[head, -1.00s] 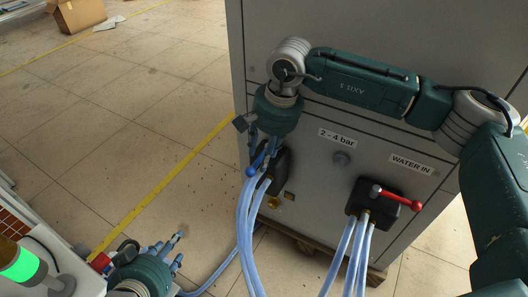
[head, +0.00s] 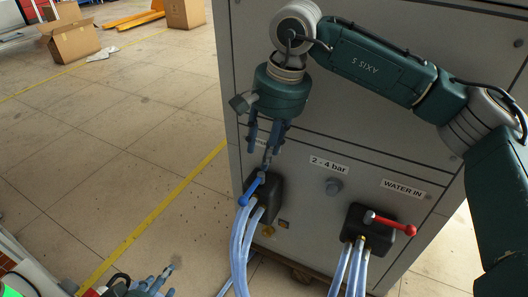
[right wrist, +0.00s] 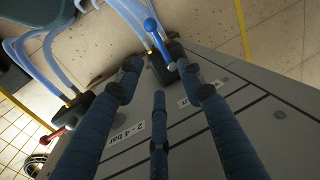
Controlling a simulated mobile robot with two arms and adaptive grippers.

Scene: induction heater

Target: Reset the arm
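My right arm comes in from the right in the head view, with its wrist bent down in front of the grey cabinet (head: 330,105). My right gripper (head: 262,148) points down, open and empty, above the blue-handled valve (head: 255,184). In the right wrist view the fingers of the right gripper (right wrist: 160,82) are spread, and the blue handle (right wrist: 153,35) shows beyond them, clear of the fingers. My left gripper (head: 158,284) is at the bottom left, partly cut off by the frame edge; its visible fingers look spread and empty.
A red-handled valve (head: 388,223) sits to the right under the "WATER IN" label (head: 404,189). Pale blue hoses (head: 240,245) hang from both valves. The tiled floor (head: 110,140) left of the cabinet is mostly clear, with an open cardboard box (head: 70,38) far back.

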